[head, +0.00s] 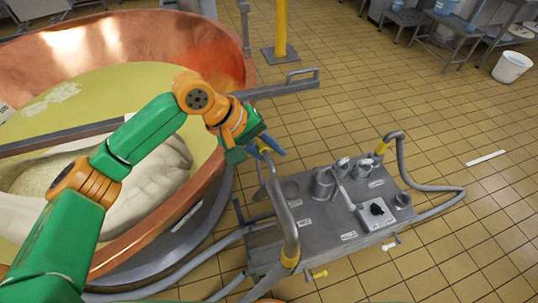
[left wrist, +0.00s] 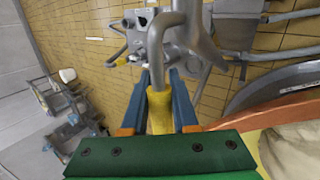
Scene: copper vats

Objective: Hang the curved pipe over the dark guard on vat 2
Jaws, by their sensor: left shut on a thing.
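The curved pipe (head: 283,205) is a grey bent tube with a yellow sleeve (left wrist: 160,112) at its upper end. My left gripper (head: 268,149) has its blue fingers on both sides of that sleeve and is shut on it. The pipe runs down to a yellow collar at the near left corner of the grey trolley; I cannot tell if it is still attached there. A large copper vat (head: 130,28) fills the left. A dark grey bar (head: 60,137) crosses over it; I cannot tell whether this is the guard. No vat number is readable. My right gripper is out of view.
The trolley (head: 325,236) carries several fittings and a control box (head: 376,211). A second bent hose (head: 440,192) curves off its right side. Grey hoses lie on the floor between trolley and vat. A white bucket (head: 511,67) stands far right. The tiled floor at right is mostly clear.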

